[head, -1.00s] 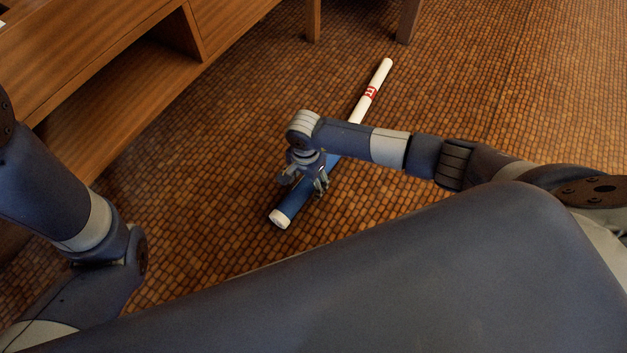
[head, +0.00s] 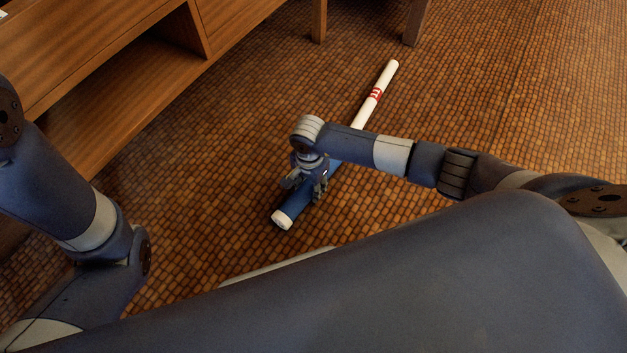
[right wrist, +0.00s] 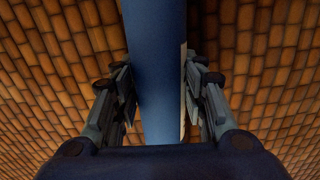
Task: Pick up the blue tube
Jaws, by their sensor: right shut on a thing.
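The blue tube (head: 297,203) lies slantwise at the centre of the head view, with a white cap at its near end. A white length with a red label (head: 376,94) runs on in line beyond my right forearm, which hides where the two meet. My right gripper (head: 305,188) points down over the blue part and is shut on it, one finger on each side. In the right wrist view the blue tube (right wrist: 160,60) runs between the two fingers (right wrist: 160,90). Whether it is clear of the floor I cannot tell. My left arm shows at the left; its gripper is out of view.
A wooden shelf unit (head: 130,100) stands at the upper left. Wooden legs (head: 318,20) stand at the top. The brown tiled-pattern floor (head: 500,90) is open to the right of the tube.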

